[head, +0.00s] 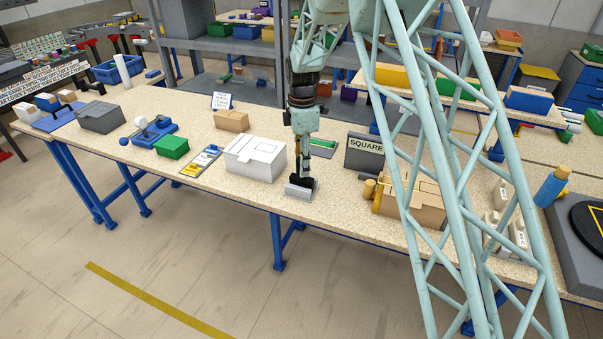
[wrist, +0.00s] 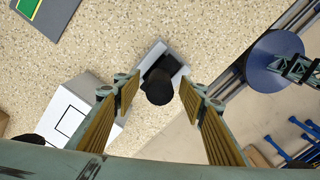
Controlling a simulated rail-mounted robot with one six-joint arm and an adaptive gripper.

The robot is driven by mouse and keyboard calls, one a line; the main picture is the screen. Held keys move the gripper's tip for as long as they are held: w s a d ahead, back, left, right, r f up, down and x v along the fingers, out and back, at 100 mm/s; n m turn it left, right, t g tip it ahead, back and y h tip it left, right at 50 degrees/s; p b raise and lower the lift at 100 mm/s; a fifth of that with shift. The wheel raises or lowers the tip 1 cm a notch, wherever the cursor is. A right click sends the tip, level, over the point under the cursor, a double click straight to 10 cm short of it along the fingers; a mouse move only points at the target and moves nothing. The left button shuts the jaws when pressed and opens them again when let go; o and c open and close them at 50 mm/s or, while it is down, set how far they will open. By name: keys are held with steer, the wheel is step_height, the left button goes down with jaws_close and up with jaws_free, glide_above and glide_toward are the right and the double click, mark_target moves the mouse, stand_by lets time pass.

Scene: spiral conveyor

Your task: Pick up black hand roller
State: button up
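The black hand roller (head: 303,183) stands on a small light grey block (head: 299,193) near the front edge of the bench, right of the white box. In the wrist view the roller's rounded black end (wrist: 160,87) and the grey block (wrist: 152,56) show between my fingers. My gripper (head: 302,168) points down over the roller. In the wrist view its ribbed yellow-brown fingers are apart, with the gripper (wrist: 158,92) open around the line of the roller. I see clear gaps on both sides of it. How deep the fingertips reach beside it is hard to tell.
A white box (head: 252,160) stands close on the left, also in the wrist view (wrist: 68,115). A dark "SQUARE" sign (head: 364,152) and a cardboard box (head: 412,197) are to the right. The bench's front edge is close. Bare bench top lies around the block.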

stand_by(0.3)
steer(key=c, duration=1.1)
steer(key=shift+o, duration=0.2)
steer(key=shift+r, duration=0.1)
steer(key=shift+r, duration=4.95)
steer(key=shift+o, duration=1.1)
steer(key=shift+c, duration=0.6)
steer(key=shift+d, duration=0.1)
